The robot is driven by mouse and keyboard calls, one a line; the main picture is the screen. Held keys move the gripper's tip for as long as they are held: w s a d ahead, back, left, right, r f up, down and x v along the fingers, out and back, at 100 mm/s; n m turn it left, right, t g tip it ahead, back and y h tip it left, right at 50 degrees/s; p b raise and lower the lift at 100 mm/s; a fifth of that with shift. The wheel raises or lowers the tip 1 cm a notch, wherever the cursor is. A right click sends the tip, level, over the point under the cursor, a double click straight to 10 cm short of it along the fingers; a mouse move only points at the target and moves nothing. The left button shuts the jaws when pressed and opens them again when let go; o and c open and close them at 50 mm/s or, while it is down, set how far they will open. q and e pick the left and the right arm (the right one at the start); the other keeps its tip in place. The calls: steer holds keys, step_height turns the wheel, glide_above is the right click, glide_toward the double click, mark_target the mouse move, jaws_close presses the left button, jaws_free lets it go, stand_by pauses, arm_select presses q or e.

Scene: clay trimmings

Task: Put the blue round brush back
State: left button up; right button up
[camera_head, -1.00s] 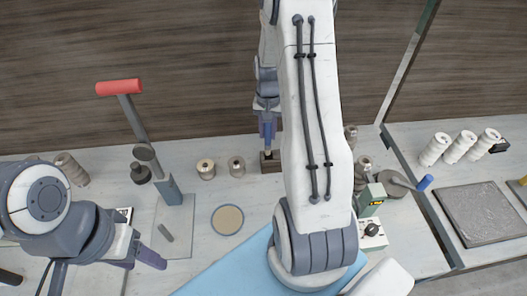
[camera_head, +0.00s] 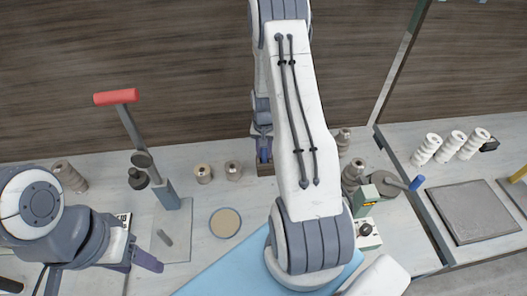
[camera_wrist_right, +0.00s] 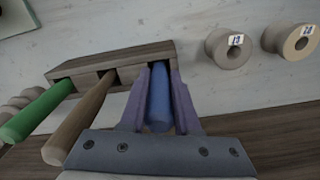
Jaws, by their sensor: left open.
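The blue round brush (camera_wrist_right: 158,103) is between the two purple fingers of my right gripper (camera_wrist_right: 160,90) in the right wrist view. The fingers lie against both sides of its handle. Its far end is at a slot of the wooden holder (camera_wrist_right: 130,58), and the fingers partly hide how deep it sits. A green handle (camera_wrist_right: 38,112) and a brown handle (camera_wrist_right: 78,118) stand in the other slots. In the head view the holder (camera_head: 264,168) is at the back, below my right gripper (camera_head: 264,152). My left gripper (camera_head: 140,262) is open and empty at the lower left.
Spools (camera_head: 203,174) stand left of the holder, and more stand to its right. A red-handled tool (camera_head: 116,97) is at the back left. A round tan disc (camera_head: 225,222) and a blue cloth (camera_head: 225,272) lie in front. A grey slab (camera_head: 474,212) is at the right.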

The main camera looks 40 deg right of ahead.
steer(key=o, duration=0.4)
steer(key=shift+o, duration=0.2)
steer(key=shift+r, duration=0.1)
step_height(320, 180, up, 12)
steer(key=b, duration=0.3)
steer(key=shift+f, duration=0.25)
steer(key=shift+a+r, duration=0.1)
steer(key=shift+r, duration=0.25)
